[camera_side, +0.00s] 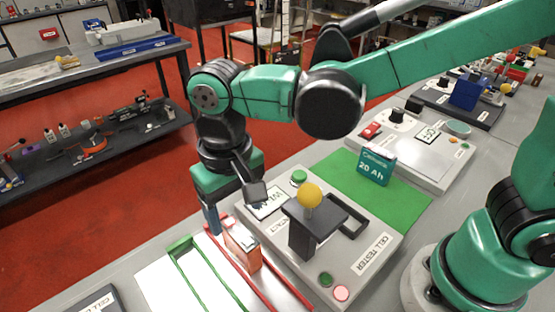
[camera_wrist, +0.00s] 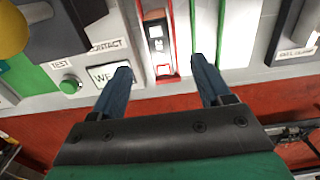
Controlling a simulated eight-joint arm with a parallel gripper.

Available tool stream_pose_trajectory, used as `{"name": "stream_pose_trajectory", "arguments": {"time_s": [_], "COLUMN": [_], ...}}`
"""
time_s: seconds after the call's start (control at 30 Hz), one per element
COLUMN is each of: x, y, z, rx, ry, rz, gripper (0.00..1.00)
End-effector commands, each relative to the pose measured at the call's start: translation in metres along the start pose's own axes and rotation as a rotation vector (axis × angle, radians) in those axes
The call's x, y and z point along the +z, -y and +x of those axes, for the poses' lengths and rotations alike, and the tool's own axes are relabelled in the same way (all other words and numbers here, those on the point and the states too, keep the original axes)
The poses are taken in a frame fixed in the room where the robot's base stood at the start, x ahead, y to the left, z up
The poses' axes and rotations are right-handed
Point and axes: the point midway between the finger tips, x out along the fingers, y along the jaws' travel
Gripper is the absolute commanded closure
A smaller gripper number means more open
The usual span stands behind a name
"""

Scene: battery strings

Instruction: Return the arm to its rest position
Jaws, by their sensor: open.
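My gripper (camera_wrist: 162,76) is open and empty in the wrist view, its two blue fingers spread to either side of a cell (camera_wrist: 157,42). In the side view my gripper (camera_side: 213,217) hangs at the left end of the cell tester, with its far finger hidden. The cell (camera_side: 241,243), orange-red and grey, stands in the red-railed lane (camera_side: 262,285) just beside the fingers. I cannot tell from these views whether a finger touches it. My arm is stretched out over the bench, bent down at the wrist.
The cell tester (camera_side: 368,226), with a yellow ball-topped lever (camera_side: 310,196), stands right of my gripper. A green-railed lane (camera_side: 205,275) lies to the left. A green 20 Ah block (camera_side: 375,168) sits on a green mat (camera_side: 408,205) behind. Red floor (camera_side: 120,210) is open beyond the bench.

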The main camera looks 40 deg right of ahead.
Motion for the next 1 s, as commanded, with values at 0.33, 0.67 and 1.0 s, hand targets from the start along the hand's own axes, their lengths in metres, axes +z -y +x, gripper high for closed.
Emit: {"name": "stream_pose_trajectory", "arguments": {"time_s": [0.33,0.67,1.0], "x": [-0.009,0.001,0.006], "y": [-0.059,-0.157,-0.178], "z": [-0.021,-0.035,-0.034], "rx": [-0.072,-0.045,-0.001], "ry": [-0.162,-0.526,-0.619], "rz": [0.013,0.009,0.001], "gripper": [0.29,0.29,0.29]}}
